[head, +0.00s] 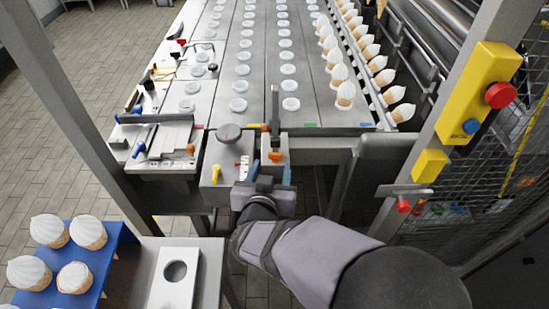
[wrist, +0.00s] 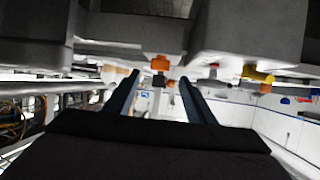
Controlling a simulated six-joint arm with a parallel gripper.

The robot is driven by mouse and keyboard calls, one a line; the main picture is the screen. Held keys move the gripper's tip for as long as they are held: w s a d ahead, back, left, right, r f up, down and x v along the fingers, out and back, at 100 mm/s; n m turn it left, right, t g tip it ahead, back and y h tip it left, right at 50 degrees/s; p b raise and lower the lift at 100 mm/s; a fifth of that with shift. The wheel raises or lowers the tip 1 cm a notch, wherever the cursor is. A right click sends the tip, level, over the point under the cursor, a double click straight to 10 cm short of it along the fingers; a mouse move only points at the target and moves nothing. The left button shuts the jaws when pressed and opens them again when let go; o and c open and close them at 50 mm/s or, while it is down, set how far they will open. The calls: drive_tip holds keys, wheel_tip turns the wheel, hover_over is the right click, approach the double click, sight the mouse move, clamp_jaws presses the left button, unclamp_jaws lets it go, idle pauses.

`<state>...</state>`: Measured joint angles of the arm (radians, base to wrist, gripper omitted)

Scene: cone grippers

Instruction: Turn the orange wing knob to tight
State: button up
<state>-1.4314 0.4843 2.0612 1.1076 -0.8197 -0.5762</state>
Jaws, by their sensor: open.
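The orange wing knob (head: 275,156) sits on the front of the light machine block at the near end of the conveyor. In the wrist view an orange wing knob (wrist: 160,63) shows ahead, near the middle of the picture. My gripper (head: 272,176) is in front of it in the head view, with blue fingers pointing at the block. In the wrist view the two fingers of my gripper (wrist: 158,78) are apart and empty. The knob appears beyond the fingertips, roughly between them; whether they touch it I cannot tell.
A yellow knob (head: 216,173) is on the grey block to the left, under a round disc (head: 228,132). A blue tray (head: 112,265) with ice cream cones and a white plate with a hole (head: 175,290) are at lower left. A metal post with yellow boxes (head: 480,88) stands right.

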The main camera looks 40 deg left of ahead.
sight(275, 155)
drive_tip(key=shift+p+x, duration=0.45)
drive_tip(key=shift+x, duration=3.1)
drive_tip(key=c, duration=1)
drive_tip(key=shift+c, duration=0.2)
